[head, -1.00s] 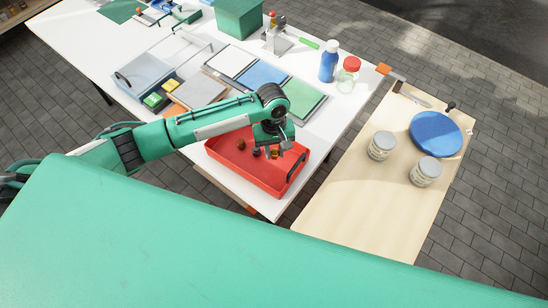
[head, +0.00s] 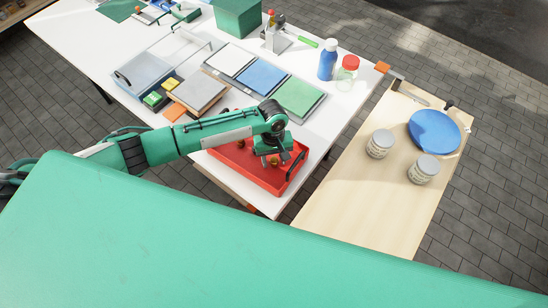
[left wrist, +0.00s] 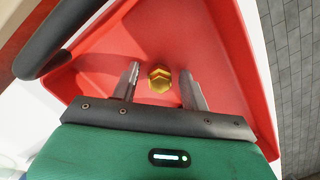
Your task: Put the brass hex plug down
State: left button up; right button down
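The brass hex plug (left wrist: 159,78) shows in the left wrist view between the two fingers of my left gripper (left wrist: 160,88), with a gap visible on each side. The fingers are apart and the gripper looks open. The plug appears to rest on the floor of the red tray (left wrist: 225,75). In the head view my left gripper (head: 277,160) is low over the red tray (head: 262,182), and the arm hides part of the tray. A small brass-coloured piece (head: 274,161) shows by the fingers. My right gripper is not in view.
The tray has a dark handle (head: 295,166) at its right end. Flat panels, including a green one (head: 299,96), lie behind it on the white table. A blue bottle (head: 327,62) and a red-lidded jar (head: 347,70) stand further back. A wooden bench (head: 335,190) with two jars is at right.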

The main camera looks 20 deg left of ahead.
pick_arm(q)
jog(key=shift+r, duration=0.15)
notch_tip(320, 180, up, 12)
jog(key=w+b, duration=0.1)
jog(key=shift+w+a, duration=0.3)
jog(key=shift+a, duration=0.15)
dwell(0.5)
